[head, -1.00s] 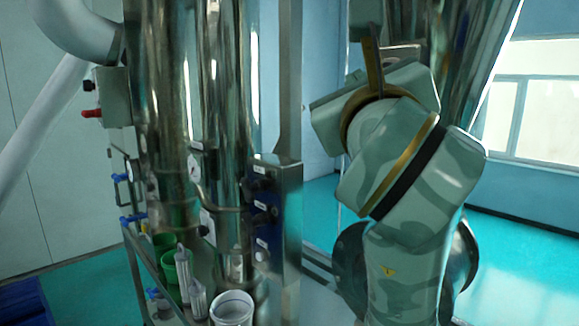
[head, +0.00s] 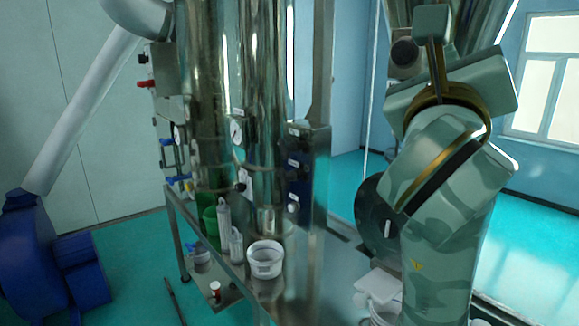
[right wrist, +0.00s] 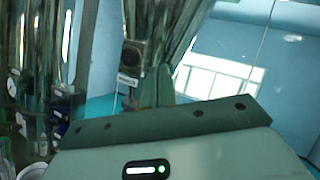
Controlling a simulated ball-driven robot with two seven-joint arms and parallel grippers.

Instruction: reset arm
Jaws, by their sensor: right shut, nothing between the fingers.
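My right arm rises through the right side of the head view, bent at the elbow, in front of the steel machine and window. In the right wrist view, my right gripper (right wrist: 156,88) has its two green fingers together, with nothing between them. It points up toward the steel column and bright window, touching nothing that I can see. My left arm and left gripper are not in view.
A steel bench (head: 207,240) carries a white tub (head: 266,262), clear cylinders (head: 225,218) and a green container (head: 211,220). The control box (head: 307,180) stands behind, left of my arm. A blue machine (head: 45,265) is at the left. Floor is clear at right.

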